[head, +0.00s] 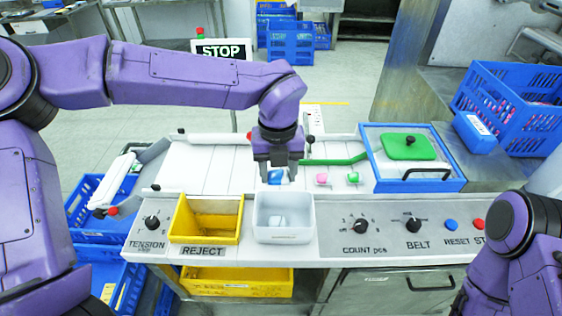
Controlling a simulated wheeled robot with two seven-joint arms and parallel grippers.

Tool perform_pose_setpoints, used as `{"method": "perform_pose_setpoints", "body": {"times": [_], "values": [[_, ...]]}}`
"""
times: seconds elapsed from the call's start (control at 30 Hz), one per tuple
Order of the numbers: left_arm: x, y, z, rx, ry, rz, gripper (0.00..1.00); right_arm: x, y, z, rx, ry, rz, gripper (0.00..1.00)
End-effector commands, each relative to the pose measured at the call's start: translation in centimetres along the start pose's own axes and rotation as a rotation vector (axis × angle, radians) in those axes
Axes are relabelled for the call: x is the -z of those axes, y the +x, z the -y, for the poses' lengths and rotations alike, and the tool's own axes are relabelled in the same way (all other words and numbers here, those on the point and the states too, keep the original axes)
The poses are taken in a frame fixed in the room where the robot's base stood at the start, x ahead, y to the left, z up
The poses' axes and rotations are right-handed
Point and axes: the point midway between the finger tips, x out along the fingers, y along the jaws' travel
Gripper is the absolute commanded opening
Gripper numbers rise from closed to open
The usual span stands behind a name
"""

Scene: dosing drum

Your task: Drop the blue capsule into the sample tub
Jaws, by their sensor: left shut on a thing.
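My left gripper (277,168) points down over the machine's front deck and is shut on the blue capsule (276,177). The capsule looks blue with a white part, and the fingers hide its top. It is held just above and behind the sample tub (284,237). This tub is a white open box on the front panel, and a small whitish thing lies on its floor. My right arm shows at the lower right, but its gripper is out of the picture.
A yellow reject bin (206,240) stands left of the tub. A pink capsule (321,178) and a green capsule (352,177) lie right of my gripper. A blue-framed cover (445,183) with a green plate is farther right. Knobs line the front panel.

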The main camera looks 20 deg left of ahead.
Motion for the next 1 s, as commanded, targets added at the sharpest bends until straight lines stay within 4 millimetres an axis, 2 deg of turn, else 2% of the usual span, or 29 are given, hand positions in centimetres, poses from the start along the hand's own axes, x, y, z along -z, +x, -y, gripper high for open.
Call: {"method": "perform_pose_setpoints", "body": {"times": [0.03, 0.3, 0.63, 0.67, 0.7, 0.73, 1.0], "values": [[0.0, 1.0, -0.2, 0.0, -0.003, 0.0, 0.23, -0.4, 0.9, 0.1, 0.0, 0.0, 0.0, 0.43], [0.0, 4.9, -0.2, 0.001, -0.004, 0.0, 0.23, -1.6, 3.9, 0.3, 0.0, 0.0, 0.0, 0.43], [0.0, 5.2, -0.1, 0.001, -0.001, 0.0, 0.23, -1.6, 4.0, 0.4, 0.0, 0.0, 0.0, 0.43], [0.0, 5.2, -0.1, 0.001, -0.001, 0.0, 0.62, -1.6, 4.0, 0.4, 0.0, 0.0, 0.0, 0.43], [0.0, 5.2, -0.1, 0.001, 0.0, 0.0, 0.75, -1.6, 4.0, 0.4, 0.0, 0.0, 0.0, 0.43], [0.0, 5.2, -0.1, 0.001, 0.0, 0.0, 0.82, -1.6, 4.0, 0.4, 0.0, 0.0, 0.0, 0.43], [0.0, 5.1, -0.1, 0.001, 0.0, 0.0, 0.82, -1.7, 4.0, 0.4, 0.0, 0.0, 0.0, 0.43]]}}
